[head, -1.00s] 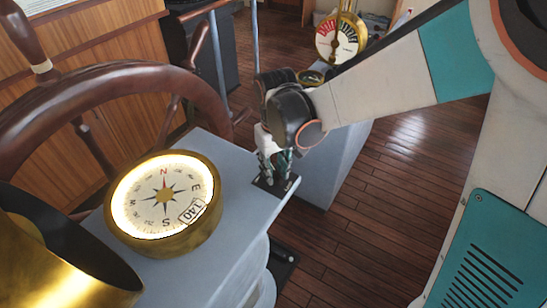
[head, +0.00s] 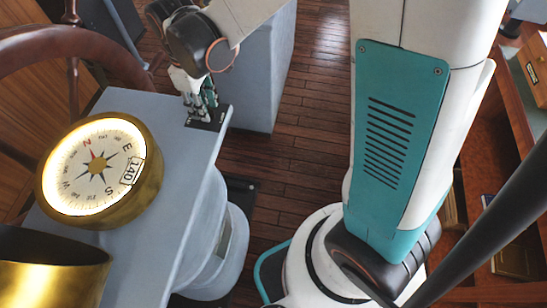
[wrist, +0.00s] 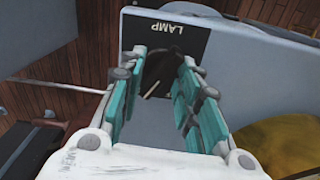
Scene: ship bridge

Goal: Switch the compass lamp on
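The compass (head: 97,168) is a brass-rimmed dial on the grey binnacle top, and its face glows brightly. A black switch plate (head: 219,117) sits at the right edge of that top; in the wrist view the plate (wrist: 190,38) reads LAMP. A dark round switch knob (wrist: 160,68) with a pale pointer shows on it. My gripper (head: 202,108) is down at the plate, fingers pointing to it. In the wrist view my gripper (wrist: 156,92) has its teal fingers apart, one on each side of the knob. I cannot tell whether they touch it.
A ship's wheel (head: 75,38) stands behind the compass. A brass hood (head: 45,270) is at the lower left. A grey pedestal (head: 262,75) stands beyond the gripper. Wooden floor (head: 285,165) is clear between the binnacle and my base.

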